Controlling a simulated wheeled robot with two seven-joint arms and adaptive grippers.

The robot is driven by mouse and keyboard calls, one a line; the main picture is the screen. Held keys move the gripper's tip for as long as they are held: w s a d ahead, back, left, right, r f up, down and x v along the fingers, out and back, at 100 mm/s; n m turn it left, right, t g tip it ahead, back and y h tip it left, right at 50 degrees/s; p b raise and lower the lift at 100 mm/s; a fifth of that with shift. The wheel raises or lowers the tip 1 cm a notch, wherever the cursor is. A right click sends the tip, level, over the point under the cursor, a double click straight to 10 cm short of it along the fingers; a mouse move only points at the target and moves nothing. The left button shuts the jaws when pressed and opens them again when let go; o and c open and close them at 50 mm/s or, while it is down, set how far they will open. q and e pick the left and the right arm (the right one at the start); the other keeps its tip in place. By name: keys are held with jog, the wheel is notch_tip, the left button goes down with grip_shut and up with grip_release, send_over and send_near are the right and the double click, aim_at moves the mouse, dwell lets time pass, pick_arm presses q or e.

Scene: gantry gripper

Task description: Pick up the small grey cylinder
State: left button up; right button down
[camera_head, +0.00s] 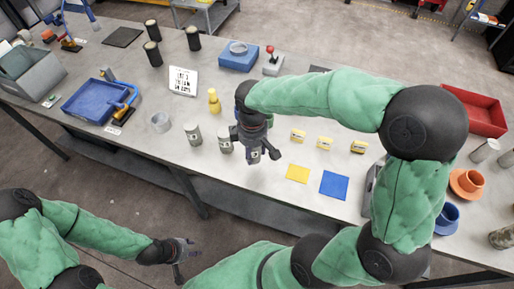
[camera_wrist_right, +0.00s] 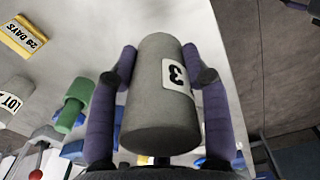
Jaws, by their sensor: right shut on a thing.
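My right gripper (camera_head: 256,150) is over the table's front middle, its fingers on either side of a small grey cylinder (camera_head: 254,155). In the right wrist view this grey cylinder (camera_wrist_right: 155,95) fills the middle, with a white label reading 3, upside down. The purple fingers of the right gripper (camera_wrist_right: 163,75) press on both its sides. I cannot tell whether its base touches the table. Two more grey cylinders, one (camera_head: 193,134) and another (camera_head: 225,141), stand to the left. My left gripper (camera_head: 186,259) is empty, fingers apart, in front of the table.
A yellow piece (camera_head: 214,101) stands behind the cylinders. A grey ring-like cup (camera_head: 160,122) and blue tray (camera_head: 95,100) are left. Small yellow blocks (camera_head: 324,143), a yellow square (camera_head: 297,173) and a blue square (camera_head: 334,185) lie right of the gripper.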

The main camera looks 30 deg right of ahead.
pick_arm(q)
notch_tip(320, 180, up, 3)
jog(key=shift+f+p, duration=0.2)
jog(key=shift+p, duration=0.85)
pick_arm(e)
jog(key=s+a+r, duration=0.6)
jog(key=a, duration=0.2)
jog(key=shift+s+a, duration=0.25)
